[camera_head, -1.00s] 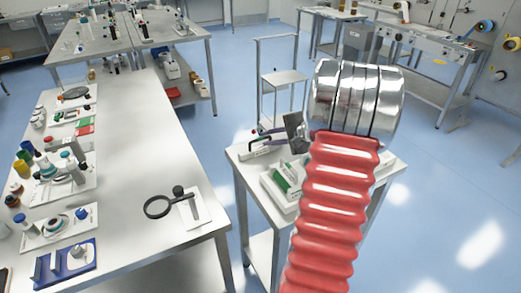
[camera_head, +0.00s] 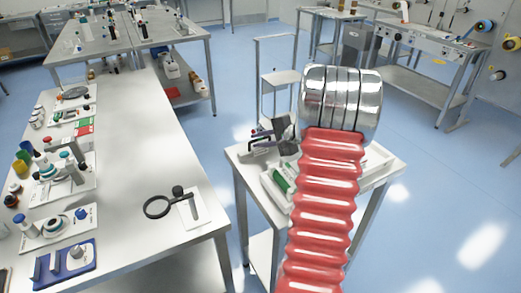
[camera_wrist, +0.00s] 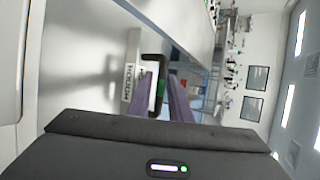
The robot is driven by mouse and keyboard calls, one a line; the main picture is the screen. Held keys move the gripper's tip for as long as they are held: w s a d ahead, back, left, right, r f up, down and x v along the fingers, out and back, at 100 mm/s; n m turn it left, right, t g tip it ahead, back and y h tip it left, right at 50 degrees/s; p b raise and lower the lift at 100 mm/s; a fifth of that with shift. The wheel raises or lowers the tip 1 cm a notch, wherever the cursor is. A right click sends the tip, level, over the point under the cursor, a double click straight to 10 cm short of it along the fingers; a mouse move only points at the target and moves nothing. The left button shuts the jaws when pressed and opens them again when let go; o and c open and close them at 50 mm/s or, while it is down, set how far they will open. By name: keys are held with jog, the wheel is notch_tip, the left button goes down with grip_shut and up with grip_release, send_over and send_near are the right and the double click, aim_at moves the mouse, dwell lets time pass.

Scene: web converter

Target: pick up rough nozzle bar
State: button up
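In the wrist view a dark green bent bar (camera_wrist: 153,58) sits at a white stand with a lettered label (camera_wrist: 129,82). I take it for the rough nozzle bar, but cannot read the label surely. My gripper (camera_wrist: 161,82) has its two purple fingers apart, on either side of the bar; whether they touch it is unclear. In the head view a dark bar (camera_head: 258,145) shows at the left end of the small table (camera_head: 240,170). My gripper (camera_head: 266,131) is just above and beside it, partly hidden behind my red and silver arm.
A white and green item (camera_head: 282,180) lies on the small table near my arm, partly hidden. A long metal bench (camera_head: 130,170) at left carries several trays and a magnifier stand (camera_head: 193,208). A gap of blue floor lies between bench and small table.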

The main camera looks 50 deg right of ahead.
grip_shut()
dwell(0.4)
dwell(0.4)
notch_tip(320, 180, up, 10)
jog(key=shift+r, duration=0.1)
dwell(0.4)
dwell(0.4)
